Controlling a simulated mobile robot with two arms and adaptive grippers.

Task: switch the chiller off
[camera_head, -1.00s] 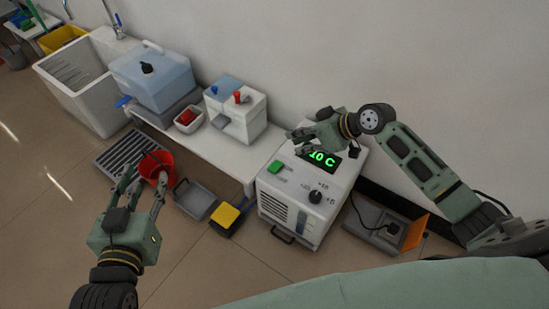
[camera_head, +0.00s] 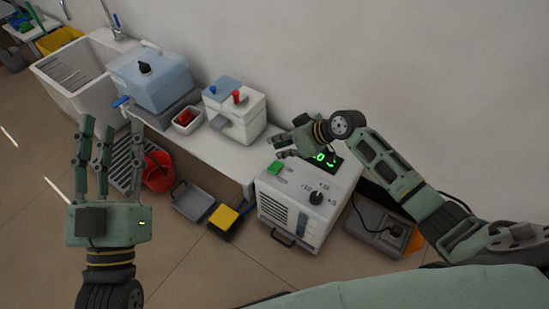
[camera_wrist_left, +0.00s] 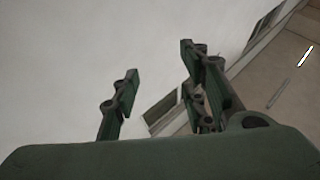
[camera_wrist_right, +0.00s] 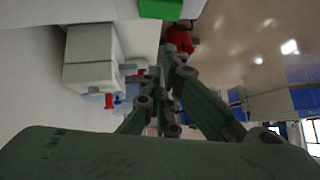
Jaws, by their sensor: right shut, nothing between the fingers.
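The chiller (camera_head: 298,210) is a white box on the floor at the right end of the bench. Its top has a green switch (camera_head: 275,168), a black dial (camera_head: 316,197) and a lit green display (camera_head: 331,160). My right gripper (camera_head: 279,148) is shut and empty above the chiller's back left part, just behind the green switch, and partly covers the display. In the right wrist view the green switch (camera_wrist_right: 160,8) shows at the top edge, past the fingertips. My left gripper (camera_head: 98,130) is open and empty, raised at the left, far from the chiller.
A white bench (camera_head: 215,150) carries a blue-lidded water bath (camera_head: 150,80) and a white device (camera_head: 236,110). A red bucket (camera_head: 158,178), grey tray (camera_head: 192,201) and yellow-topped box (camera_head: 223,218) sit on the floor left of the chiller. A grey power unit (camera_head: 378,232) stands at its right.

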